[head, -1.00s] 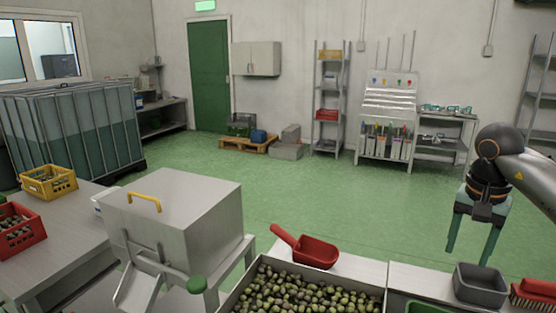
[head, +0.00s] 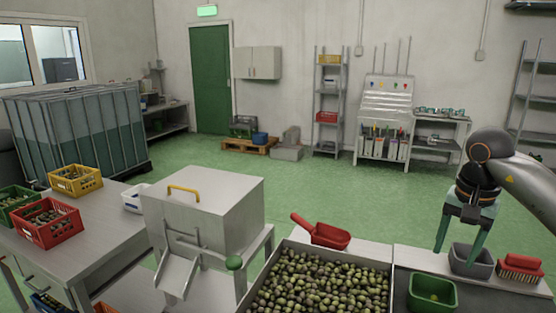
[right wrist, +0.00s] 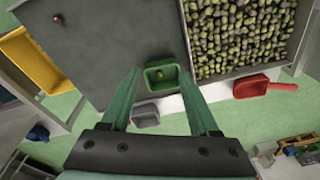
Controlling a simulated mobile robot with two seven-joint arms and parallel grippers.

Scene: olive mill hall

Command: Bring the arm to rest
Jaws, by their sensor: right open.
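My right gripper (head: 456,248) hangs from my right arm at the right of the head view, its two green fingers spread and pointing down. Nothing is between the fingers. In the head view the fingers overlap a grey bin (head: 476,268); I cannot tell the gap. The right wrist view shows the open fingers (right wrist: 160,72) too, with a green tub (right wrist: 161,90) and the grey bin (right wrist: 146,116) seen beyond and between them. My left gripper is not in view.
An olive-filled tray (head: 277,245), red scoop (head: 328,238), green tub (head: 432,298) and red brush (head: 520,262) lie near my right arm. A steel hopper machine (head: 215,215) and crate table (head: 110,228) stand left. Green floor (head: 340,195) beyond is clear.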

